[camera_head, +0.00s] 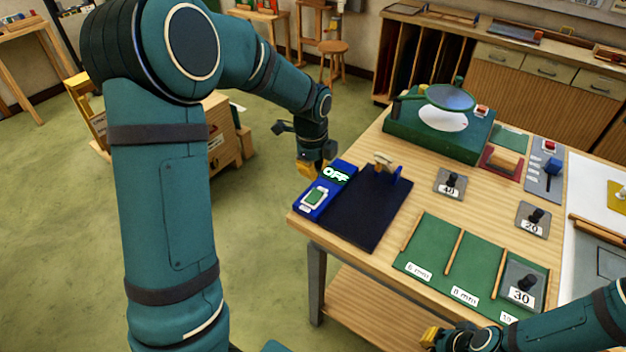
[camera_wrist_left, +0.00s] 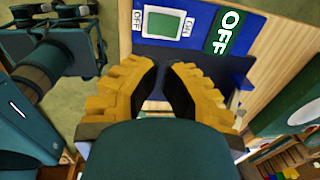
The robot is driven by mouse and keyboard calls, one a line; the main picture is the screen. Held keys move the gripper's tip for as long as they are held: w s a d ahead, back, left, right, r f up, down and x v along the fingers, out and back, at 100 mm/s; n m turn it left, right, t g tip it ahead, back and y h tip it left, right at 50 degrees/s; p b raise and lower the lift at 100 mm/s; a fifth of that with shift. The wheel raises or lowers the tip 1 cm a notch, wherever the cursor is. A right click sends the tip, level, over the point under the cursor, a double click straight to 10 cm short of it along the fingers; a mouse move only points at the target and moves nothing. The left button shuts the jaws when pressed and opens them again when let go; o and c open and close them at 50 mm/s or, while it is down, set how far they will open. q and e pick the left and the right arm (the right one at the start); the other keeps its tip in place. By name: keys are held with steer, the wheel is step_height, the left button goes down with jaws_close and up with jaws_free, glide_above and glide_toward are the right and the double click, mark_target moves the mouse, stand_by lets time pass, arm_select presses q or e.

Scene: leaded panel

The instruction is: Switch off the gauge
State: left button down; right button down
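The gauge's blue switch unit (camera_head: 314,212) sits at the table's left corner beside a dark pad (camera_head: 368,207). It carries a green rocker switch (camera_head: 315,196) and a sign (camera_head: 336,175) reading OFF. In the left wrist view, the rocker (camera_wrist_left: 165,24) lies between small OFF and ON labels, with the large OFF sign (camera_wrist_left: 229,30) beside it. My left gripper (camera_head: 313,167) is at the table edge, just behind the unit; its yellow fingertips (camera_wrist_left: 162,68) are nearly together with nothing seen between them. My right gripper (camera_head: 430,337) is at the bottom edge, mostly hidden.
A small wooden and blue piece (camera_head: 386,168) stands at the dark pad's back edge. A green box with a round glass (camera_head: 440,130) is behind. Grey weights marked 40 (camera_head: 450,184), 20 (camera_head: 533,219) and 30 (camera_head: 521,283) stand right, near a green divided board (camera_head: 432,242).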

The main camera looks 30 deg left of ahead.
arm_select(q)
steer(key=r, duration=0.3)
steer(key=shift+s+a+r, duration=0.1)
steer(key=shift+s+r, duration=0.1)
arm_select(e)
steer(key=shift+r, duration=0.25)
steer(key=shift+s, duration=0.1)
